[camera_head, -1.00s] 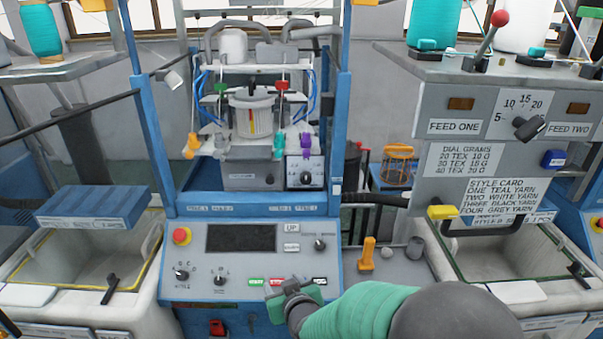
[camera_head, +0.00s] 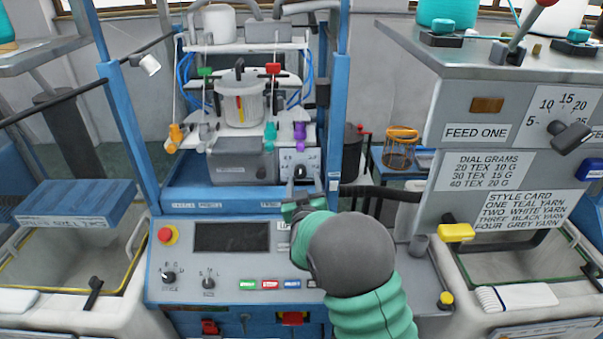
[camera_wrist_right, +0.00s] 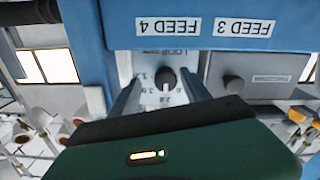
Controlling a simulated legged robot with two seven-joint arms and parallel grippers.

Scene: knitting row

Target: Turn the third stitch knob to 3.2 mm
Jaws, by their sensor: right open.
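A dark round knob on a white scale plate (camera_head: 284,162) sits at the right of the knitting machine's lower front. In the right wrist view the dark knob (camera_wrist_right: 166,77) shows upside down, with numbers around it too small to read surely. My right gripper (camera_head: 301,187) is in front of this plate, fingers pointing at it. In the wrist view the open fingers stand on either side of the knob, with gaps; whether they touch it I cannot tell. My left gripper is not in view.
A blue frame post (camera_head: 336,120) stands close right of the gripper. Below is the console with a dark screen (camera_head: 231,237), a red stop button (camera_head: 167,235) and two dials. The feed cabinet (camera_head: 500,130) stands at right. Upside-down feed labels (camera_wrist_right: 243,27) border the knob.

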